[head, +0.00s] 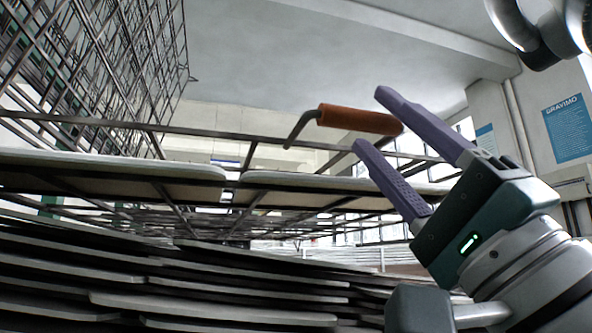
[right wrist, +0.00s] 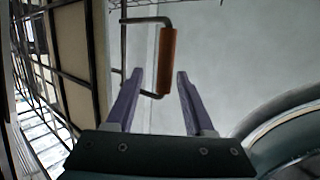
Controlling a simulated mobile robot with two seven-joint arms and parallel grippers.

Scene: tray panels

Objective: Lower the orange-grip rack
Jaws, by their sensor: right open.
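The orange grip (head: 348,118) is a cylinder on a bent metal handle fixed to the front bar of a raised wire rack (head: 230,134). It also shows in the right wrist view (right wrist: 167,62), upright there. My right gripper (head: 369,118) has two purple fingers, open and spread. In the head view the grip's right end lies between the fingertips. In the right wrist view the grip's lower end shows between the fingertips (right wrist: 160,72). No clear contact shows. My left gripper is out of view.
Pale panels (head: 100,163) lie on the rack's bars. Several stacked grey panels (head: 200,290) fill the space below. A tall wire lattice (head: 90,60) rises at the left. A wall with a blue poster (head: 568,128) stands at the right. The space above the grip looks clear.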

